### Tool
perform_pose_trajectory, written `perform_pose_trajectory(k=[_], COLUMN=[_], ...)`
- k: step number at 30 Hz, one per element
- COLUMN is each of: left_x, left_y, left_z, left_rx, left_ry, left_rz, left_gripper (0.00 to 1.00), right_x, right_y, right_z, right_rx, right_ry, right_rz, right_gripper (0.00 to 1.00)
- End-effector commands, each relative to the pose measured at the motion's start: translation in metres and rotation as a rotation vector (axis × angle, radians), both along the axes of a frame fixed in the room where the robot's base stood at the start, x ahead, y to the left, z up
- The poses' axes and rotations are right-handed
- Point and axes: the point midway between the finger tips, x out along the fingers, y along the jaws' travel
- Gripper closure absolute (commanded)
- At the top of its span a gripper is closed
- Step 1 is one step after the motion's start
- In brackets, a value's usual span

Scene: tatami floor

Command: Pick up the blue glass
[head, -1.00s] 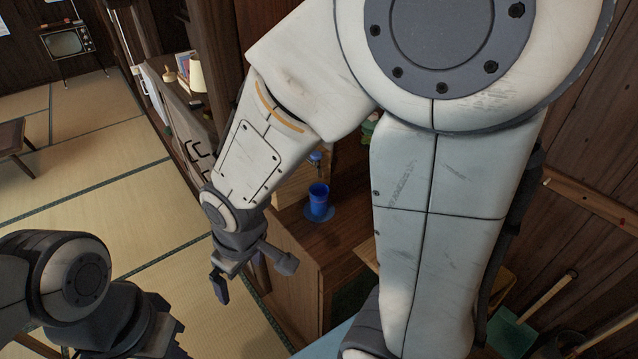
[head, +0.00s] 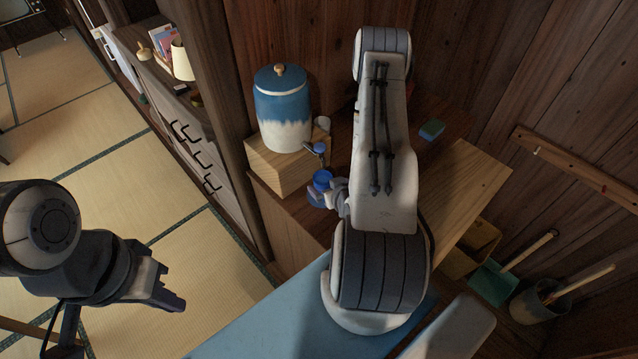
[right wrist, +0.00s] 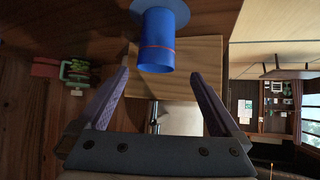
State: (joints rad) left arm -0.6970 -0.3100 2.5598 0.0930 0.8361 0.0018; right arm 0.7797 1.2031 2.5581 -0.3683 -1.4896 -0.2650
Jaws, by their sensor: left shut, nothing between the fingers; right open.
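The blue glass (head: 322,179) stands on the dark wooden counter below the tap of a blue-and-white jar (head: 283,115), partly hidden by my right gripper. In the right wrist view the glass (right wrist: 157,42) appears upside down on a round blue coaster (right wrist: 178,10), with a thin red line around it. My right gripper (right wrist: 160,74) is open; the glass is just ahead of its fingertips, roughly centred between them. In the head view the right gripper (head: 325,193) is close beside the glass. My left gripper (head: 176,303) is shut and empty, far left of the counter.
The jar sits on a light wooden box (head: 262,160) behind the glass, its tap (head: 317,150) very near the glass. A green-and-blue sponge (head: 431,129) lies to the right. A wooden wall closes off the back. Open tatami (head: 110,150) lies left.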

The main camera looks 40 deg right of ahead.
Motion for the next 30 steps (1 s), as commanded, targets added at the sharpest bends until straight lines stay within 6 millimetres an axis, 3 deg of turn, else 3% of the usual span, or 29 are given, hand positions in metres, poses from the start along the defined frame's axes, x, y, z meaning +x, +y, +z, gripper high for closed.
perform_pose_trajectory(k=[1,5,21,30], left_x=[0.0,0.0,0.0,0.0], left_y=[0.0,0.0,0.0,0.0], left_z=[-0.013,-0.031,-0.001,0.002], left_rx=[0.0,0.001,0.0,0.0], left_ry=[0.0,0.001,0.0,0.0], left_rz=[0.0,-0.001,0.0,0.0], left_gripper=[1.0,1.0,1.0,1.0], right_x=[0.004,0.014,0.057,0.074], right_y=[-0.004,-0.009,-0.022,-0.028], right_z=[-0.009,-0.018,-0.044,-0.061], right_rx=[-0.004,-0.005,-0.001,-0.001], right_ry=[-0.005,-0.006,-0.001,0.0], right_rz=[-0.002,-0.004,-0.002,-0.002], right_gripper=[0.0,0.0,0.0,0.0])
